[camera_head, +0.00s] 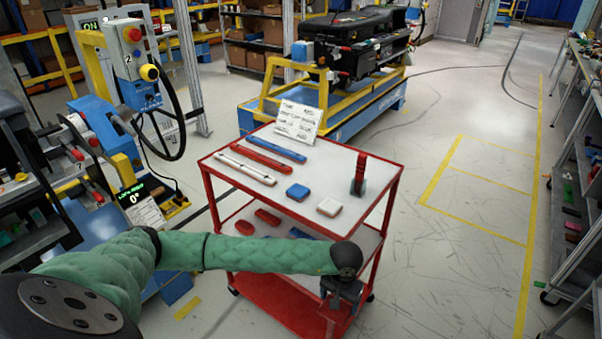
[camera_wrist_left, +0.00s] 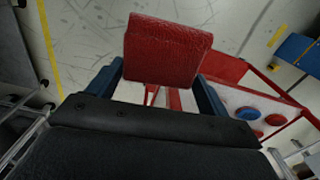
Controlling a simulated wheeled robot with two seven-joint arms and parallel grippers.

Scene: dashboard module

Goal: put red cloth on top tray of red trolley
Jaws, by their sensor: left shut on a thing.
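The red trolley (camera_head: 207,187) stands in the middle of the head view. Its pale top tray (camera_head: 326,183) holds a blue and a white small block. My left gripper (camera_head: 335,306) points down by the trolley's near right corner, below top-tray level. In the left wrist view, my left gripper (camera_wrist_left: 164,90) is shut on a red cloth (camera_wrist_left: 165,50), a folded red block between its blue fingers. In the head view the cloth is hard to pick out against the red bottom tray. My right gripper is not in view.
The top tray also bears red, blue and white bars (camera_head: 246,169), a sign (camera_head: 297,122) and a red-and-grey upright item (camera_head: 359,178). Red pieces (camera_head: 267,216) lie on the middle shelf. Machinery stands left and behind. Floor to the trolley's right is clear.

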